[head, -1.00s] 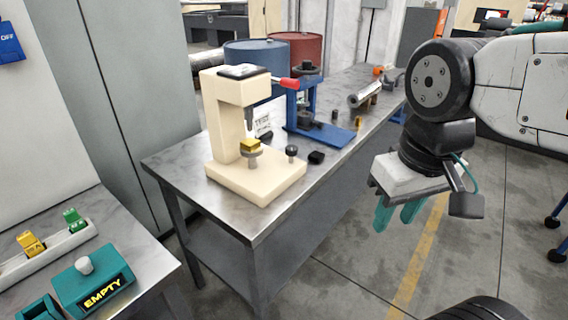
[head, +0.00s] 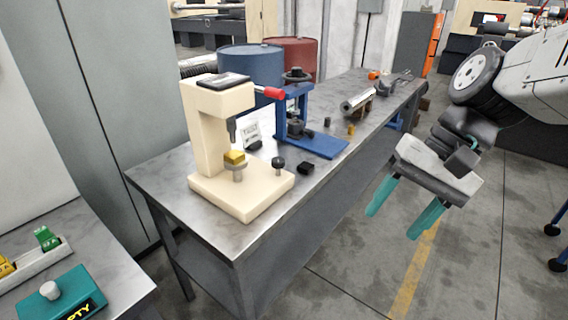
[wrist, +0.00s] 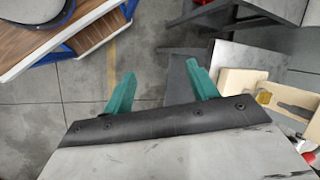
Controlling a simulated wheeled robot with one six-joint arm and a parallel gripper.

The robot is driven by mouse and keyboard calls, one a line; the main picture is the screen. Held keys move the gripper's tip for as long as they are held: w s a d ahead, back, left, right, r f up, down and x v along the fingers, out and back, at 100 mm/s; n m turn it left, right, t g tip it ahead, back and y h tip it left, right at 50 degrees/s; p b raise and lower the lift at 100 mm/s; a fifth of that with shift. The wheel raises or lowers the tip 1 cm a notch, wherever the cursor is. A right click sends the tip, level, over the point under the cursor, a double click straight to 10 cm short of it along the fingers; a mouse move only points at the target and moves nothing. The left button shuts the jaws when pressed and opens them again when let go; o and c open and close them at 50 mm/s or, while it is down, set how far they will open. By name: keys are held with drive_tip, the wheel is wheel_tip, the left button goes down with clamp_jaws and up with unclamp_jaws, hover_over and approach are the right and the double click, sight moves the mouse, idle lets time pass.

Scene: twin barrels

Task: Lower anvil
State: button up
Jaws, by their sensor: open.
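A cream C-shaped bench tester (head: 205,130) stands at the near end of the metal bench in the head view. Its anvil (head: 237,174) is a small grey round post under the dark upper tip, with a yellow block (head: 234,157) on top. A black knob (head: 279,163) stands on the tester's base, right of the anvil. My gripper (head: 396,218) is open and empty, its teal fingers pointing down over the floor, right of the bench and apart from the tester. In the wrist view my gripper (wrist: 160,75) has the tester (wrist: 240,84) and yellow block (wrist: 263,97) at right.
The metal bench (head: 215,228) also bears a blue press (head: 312,145), a black block (head: 306,168) and a metal cylinder (head: 357,101). Blue (head: 252,68) and red (head: 292,54) barrels stand behind. A teal box (head: 70,296) sits at lower left. Floor right of the bench is clear.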

drive_tip(key=w+a+f+m+g+y, duration=0.1)
drive_tip(key=w+a+m+y, duration=0.35)
drive_tip(key=w+a, duration=0.4)
drive_tip(key=m+t+y, duration=0.8)
drive_tip(key=m, duration=0.6)
approach(278, 163)
drive_tip(key=shift+w+a+f+n, duration=0.15)
drive_tip(key=shift+w+a+f, duration=0.05)
drive_tip(key=shift+w+a, duration=0.35)
drive_tip(key=shift+w+a+f+n, duration=0.1)
drive_tip(key=shift+w+a+f, duration=0.1)
drive_tip(key=shift+w+a, duration=0.35)
drive_tip(key=shift+w+a+f, duration=0.1)
drive_tip(key=shift+w+f, duration=0.1)
drive_tip(key=shift+w, duration=0.05)
drive_tip(key=x, duration=0.7)
drive_tip(key=shift+w+a, duration=0.1)
drive_tip(key=shift+a, duration=0.15)
drive_tip(key=c, duration=1)
